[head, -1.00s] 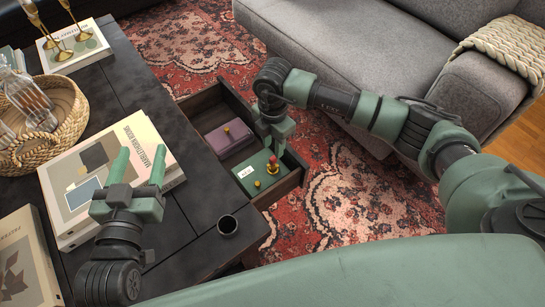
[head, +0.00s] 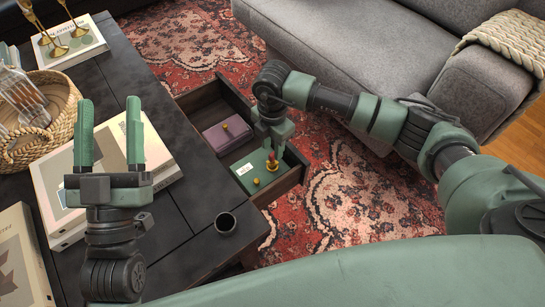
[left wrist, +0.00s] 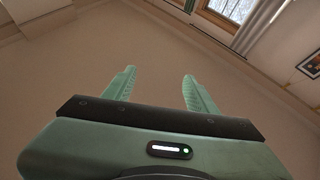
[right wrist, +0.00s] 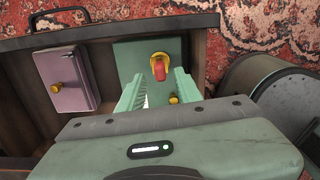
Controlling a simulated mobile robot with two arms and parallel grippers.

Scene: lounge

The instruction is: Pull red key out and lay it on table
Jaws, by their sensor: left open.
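The red key (head: 272,156) stands in a yellow lock fitting on a green box (head: 246,172) in the open drawer. In the right wrist view the red key (right wrist: 159,70) shows near the fingertips, with the yellow ring around it. My right gripper (head: 275,146) points down just above the key. Its fingers (right wrist: 159,82) are apart on either side of the key, with gaps visible. My left gripper (head: 109,115) is open and empty, fingers up, over the dark table (head: 185,185). The left wrist view shows its spread fingers (left wrist: 158,85).
A purple box (head: 227,134) with a yellow knob lies beside the green box in the drawer (head: 288,182). A dark cup (head: 226,224), books (head: 160,165) and a wicker basket (head: 62,125) stand on the table. Bare tabletop lies between books and cup.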

